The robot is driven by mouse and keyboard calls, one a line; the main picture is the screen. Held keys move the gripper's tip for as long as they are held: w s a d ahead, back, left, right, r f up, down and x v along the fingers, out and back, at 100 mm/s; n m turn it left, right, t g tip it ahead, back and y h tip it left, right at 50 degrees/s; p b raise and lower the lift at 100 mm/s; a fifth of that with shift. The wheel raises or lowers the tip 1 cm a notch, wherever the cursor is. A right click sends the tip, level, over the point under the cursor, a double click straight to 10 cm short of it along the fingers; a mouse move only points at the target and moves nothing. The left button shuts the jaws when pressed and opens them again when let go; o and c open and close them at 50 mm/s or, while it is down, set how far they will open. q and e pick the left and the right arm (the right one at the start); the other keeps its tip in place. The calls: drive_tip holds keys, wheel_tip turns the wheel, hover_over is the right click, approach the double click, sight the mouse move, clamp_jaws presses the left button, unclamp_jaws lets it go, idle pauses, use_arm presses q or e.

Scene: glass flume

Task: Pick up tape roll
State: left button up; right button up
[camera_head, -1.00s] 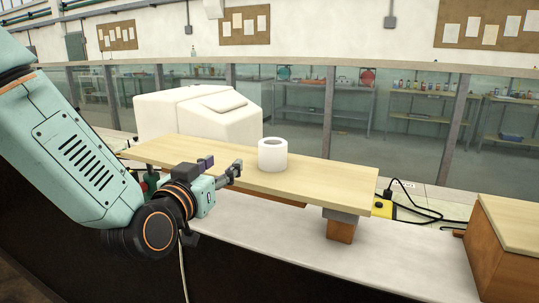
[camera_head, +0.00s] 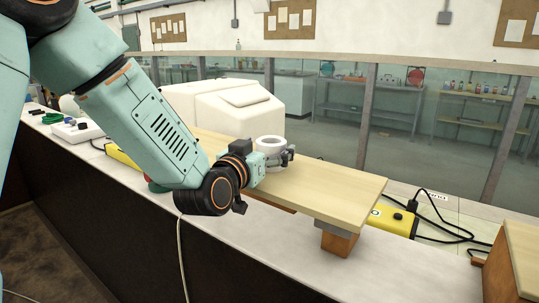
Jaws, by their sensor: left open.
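The white tape roll (camera_head: 270,141) stands upright on the raised wooden board (camera_head: 335,190), with its round hole facing up. My left gripper (camera_head: 284,156) is at the roll, in front of its near side in the picture, with its jaws open. The gripper and wrist hide the lower part of the roll, so I cannot tell whether the fingers touch it. My right gripper is not in view.
The board rests on wooden blocks (camera_head: 338,243) above a pale counter (camera_head: 290,235). A yellow power box (camera_head: 392,219) with black cables lies to the right, near a wooden box (camera_head: 520,255).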

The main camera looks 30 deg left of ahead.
use_arm(q)
drive_tip(key=shift+w, duration=0.3)
drive_tip(key=shift+s+d+r, duration=0.15)
drive_tip(key=shift+d+r, duration=0.15)
drive_tip(key=shift+d, duration=0.4)
drive_tip(key=shift+a+f, duration=0.2)
drive_tip(key=shift+a, duration=0.5)
drive_tip(key=c, duration=0.4)
drive_tip(key=shift+d+r, duration=0.15)
drive_tip(key=shift+d, duration=0.45)
drive_tip(key=c, duration=0.6)
drive_tip(key=shift+a, duration=0.4)
drive_tip(key=shift+c, duration=1.4)
